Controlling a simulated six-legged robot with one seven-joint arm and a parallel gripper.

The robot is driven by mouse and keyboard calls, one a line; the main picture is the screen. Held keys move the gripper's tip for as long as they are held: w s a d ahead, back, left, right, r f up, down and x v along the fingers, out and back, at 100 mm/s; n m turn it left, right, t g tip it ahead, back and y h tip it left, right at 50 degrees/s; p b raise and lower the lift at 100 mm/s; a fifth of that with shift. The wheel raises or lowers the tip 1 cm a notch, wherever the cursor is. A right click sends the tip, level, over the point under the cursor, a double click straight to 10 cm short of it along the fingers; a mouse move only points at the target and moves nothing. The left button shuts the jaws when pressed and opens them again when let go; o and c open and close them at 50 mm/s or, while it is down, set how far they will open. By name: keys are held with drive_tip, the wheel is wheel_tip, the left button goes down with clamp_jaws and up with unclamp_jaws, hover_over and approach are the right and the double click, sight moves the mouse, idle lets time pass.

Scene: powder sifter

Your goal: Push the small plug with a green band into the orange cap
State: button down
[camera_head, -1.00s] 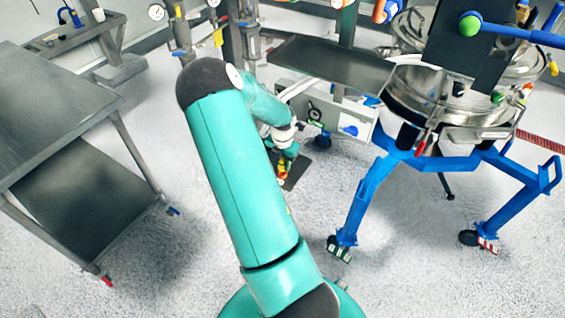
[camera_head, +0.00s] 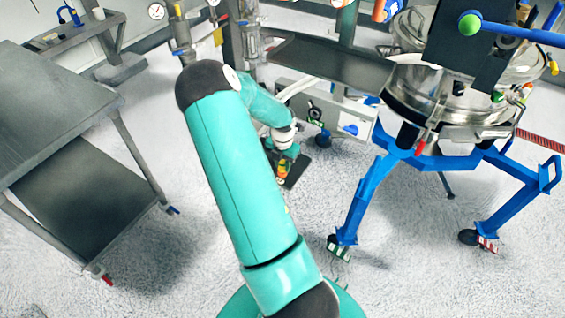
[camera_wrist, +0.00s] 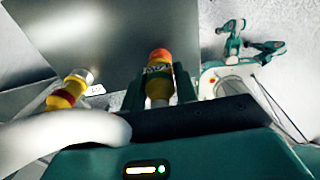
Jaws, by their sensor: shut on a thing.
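In the wrist view my gripper (camera_wrist: 160,88) has its two dark fingers on either side of a small upright plug with a dark green band (camera_wrist: 158,73), and it is shut on it. An orange cap (camera_wrist: 160,55) shows at the far end of the plug, in line with it. I cannot tell how deep the plug sits in the cap. In the head view my gripper (camera_head: 286,158) hangs low beyond my arm, with a small orange and yellow piece (camera_head: 282,170) at its tip. The green band is too small to make out there.
A yellow and red fitting with a silver end (camera_wrist: 70,90) stands left of my gripper, and a blurred white hose (camera_wrist: 70,138) crosses in front. The blue-legged sifter (camera_head: 440,95) is at right and a grey table (camera_head: 50,110) at left.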

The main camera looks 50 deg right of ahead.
drive_tip(key=shift+f, duration=0.5)
drive_tip(key=c, duration=1)
unclamp_jaws()
wheel_tip(320, 180, up, 12)
